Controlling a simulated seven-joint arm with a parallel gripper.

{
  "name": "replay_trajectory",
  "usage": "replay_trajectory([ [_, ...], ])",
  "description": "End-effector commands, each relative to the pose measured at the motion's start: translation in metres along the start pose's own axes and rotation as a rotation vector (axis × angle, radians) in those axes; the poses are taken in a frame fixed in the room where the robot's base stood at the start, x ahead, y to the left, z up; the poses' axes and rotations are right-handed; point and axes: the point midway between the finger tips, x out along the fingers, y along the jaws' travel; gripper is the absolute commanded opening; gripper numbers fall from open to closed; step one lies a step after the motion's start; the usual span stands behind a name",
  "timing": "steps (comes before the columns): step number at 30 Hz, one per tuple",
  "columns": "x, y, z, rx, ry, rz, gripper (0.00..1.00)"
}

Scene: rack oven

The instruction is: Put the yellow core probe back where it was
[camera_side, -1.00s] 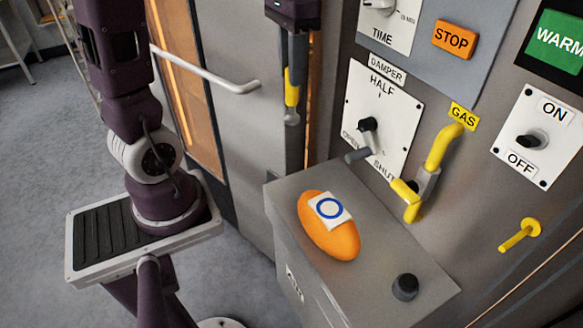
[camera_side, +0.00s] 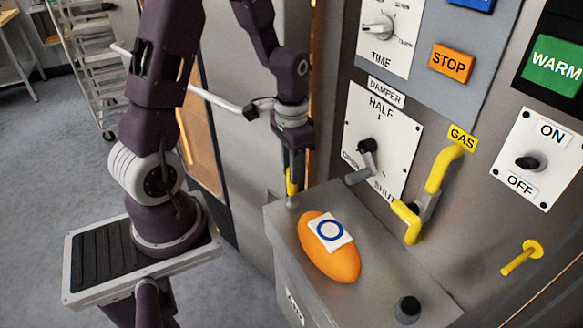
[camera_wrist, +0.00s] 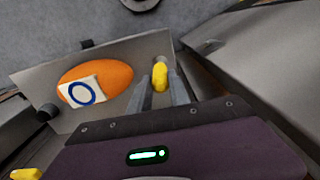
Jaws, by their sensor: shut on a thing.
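The yellow core probe (camera_side: 291,182) is held upright in my gripper (camera_side: 292,172), with its grey lower end pointing down. It is beside the back left edge of the grey box top, left of the orange loaf (camera_side: 326,262). I cannot tell whether its lower end touches anything. In the wrist view the probe's yellow part (camera_wrist: 160,77) is between the two grey fingers of my gripper (camera_wrist: 163,88), which are shut on it. A yellow peg (camera_side: 518,260) sticks out of the wall panel at the lower right.
The loaf, with a blue-ringed white card (camera_side: 331,232), lies on the grey box (camera_side: 375,275) beside a black knob (camera_side: 407,308). A yellow gas handle (camera_side: 440,175) and damper lever (camera_side: 366,147) jut from the panel. A pale door handle (camera_side: 215,98) is behind my gripper.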

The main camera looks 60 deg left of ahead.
Motion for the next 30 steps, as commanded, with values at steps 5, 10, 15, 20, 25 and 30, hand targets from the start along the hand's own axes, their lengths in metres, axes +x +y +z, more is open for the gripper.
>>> replay_trajectory([
  [5,0.001,0.0,0.0,0.0,0.0,0.0,0.32],
  [10,0.001,0.0,0.0,0.0,0.0,0.0,0.44],
  [15,0.001,0.0,0.0,0.0,0.001,0.0,0.44],
  [20,-0.019,-0.001,-0.002,0.0,0.006,-0.003,0.44],
  [25,-0.067,-0.001,-0.002,0.0,0.01,-0.004,0.44],
  [30,-0.105,0.0,-0.001,0.0,0.005,-0.002,0.44],
])
